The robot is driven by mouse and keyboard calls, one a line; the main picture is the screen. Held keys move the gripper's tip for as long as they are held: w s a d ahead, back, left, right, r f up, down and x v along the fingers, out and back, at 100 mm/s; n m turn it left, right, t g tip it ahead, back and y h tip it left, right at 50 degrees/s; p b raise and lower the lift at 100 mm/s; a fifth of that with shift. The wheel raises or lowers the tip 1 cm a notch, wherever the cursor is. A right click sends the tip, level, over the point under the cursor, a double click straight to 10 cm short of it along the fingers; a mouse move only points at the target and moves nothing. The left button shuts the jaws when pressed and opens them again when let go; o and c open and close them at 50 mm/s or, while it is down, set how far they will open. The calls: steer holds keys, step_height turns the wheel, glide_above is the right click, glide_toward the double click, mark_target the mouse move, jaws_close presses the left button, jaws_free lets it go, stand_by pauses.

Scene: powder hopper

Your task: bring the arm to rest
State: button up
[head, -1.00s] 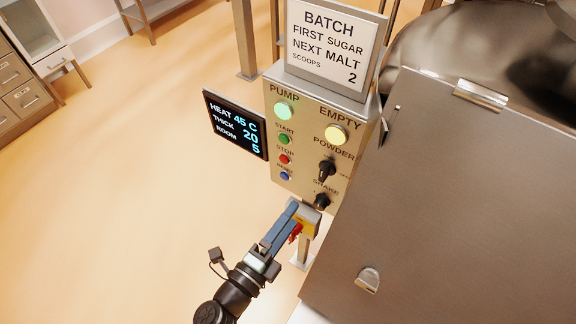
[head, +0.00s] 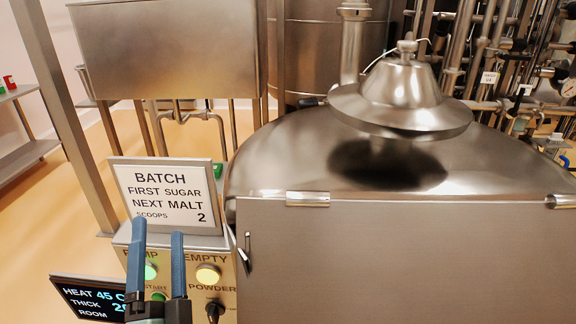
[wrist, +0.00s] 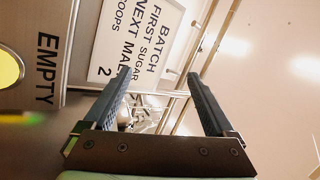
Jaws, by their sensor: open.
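My gripper (head: 157,262) is raised in front of the control panel (head: 229,301), with its two blue-grey fingers pointing up. The fingers stand apart with nothing between them, and they partly cover the panel's PUMP and EMPTY labels. In the wrist view the open fingers (wrist: 160,100) frame the edge of the batch sign and pipework behind. The batch sign (head: 170,190) reads FIRST SUGAR, NEXT MALT, SCOOPS 2; it also shows in the wrist view (wrist: 133,45). The rest of my arm is below the head picture.
A steel hopper with a domed lid (head: 405,95) and flat front (head: 400,260) fills the right side. The heat display (head: 85,298) stands left of the panel. A steel tank (head: 165,50) on legs stands behind. Pipes (head: 480,50) crowd the back right. Open floor (head: 40,215) lies at left.

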steer(key=d+r+n+t+y, duration=0.25)
steer(key=r+n, duration=0.35)
steer(key=r, duration=0.9)
steer(key=s+d+r+n+t+h, duration=0.1)
steer(key=s+d+r+n+h, duration=0.1)
steer(key=s+d+r, duration=0.3)
steer(key=s+d+r+n+t+h, duration=0.1)
steer(key=s+d+r+n+h, duration=0.2)
steer(key=d+r, duration=0.8)
step_height(320, 180, up, 4)
steer(key=shift+s+d+f+h, duration=0.1)
steer(key=shift+s+d+h, duration=0.05)
steer(key=shift+s+h, duration=0.9)
steer(key=shift+w+a, duration=0.2)
steer(key=shift+w, duration=0.05)
